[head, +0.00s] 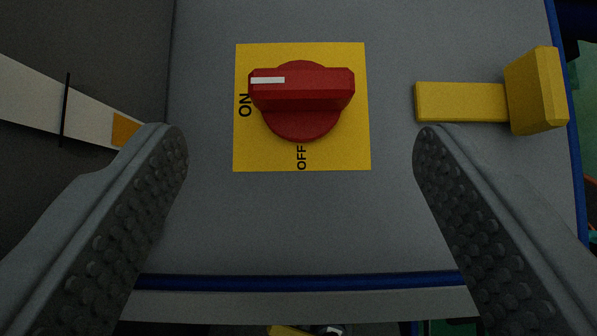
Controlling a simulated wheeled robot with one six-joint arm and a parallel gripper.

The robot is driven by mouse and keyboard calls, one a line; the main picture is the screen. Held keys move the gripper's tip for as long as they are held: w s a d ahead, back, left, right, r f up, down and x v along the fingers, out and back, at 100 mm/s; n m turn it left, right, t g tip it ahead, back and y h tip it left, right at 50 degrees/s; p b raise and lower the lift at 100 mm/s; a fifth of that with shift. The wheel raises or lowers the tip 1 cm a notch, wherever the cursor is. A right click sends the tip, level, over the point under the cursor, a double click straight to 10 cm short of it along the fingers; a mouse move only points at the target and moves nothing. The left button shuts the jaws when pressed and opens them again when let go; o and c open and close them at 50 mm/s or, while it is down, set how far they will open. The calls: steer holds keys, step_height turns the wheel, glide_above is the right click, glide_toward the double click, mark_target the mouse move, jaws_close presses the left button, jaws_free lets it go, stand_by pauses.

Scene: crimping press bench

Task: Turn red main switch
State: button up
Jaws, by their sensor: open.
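The red main switch (302,100) sits on a yellow plate (350,150) on a grey panel. Its handle lies level across the picture, and the white mark on its left end points toward the word ON. The word OFF stands below the knob. My gripper (300,145) is open and empty. Its two studded fingers stand to the left and right of the plate, their tips a little lower than the knob, and touch neither.
A yellow lever-like part (485,100) juts from the panel (400,230) at the right, close to my right fingertip. A pale strip with a black line and an orange patch (60,105) lies at the left. A blue edge (300,282) runs below.

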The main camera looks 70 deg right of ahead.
steer(key=v, duration=1.1)
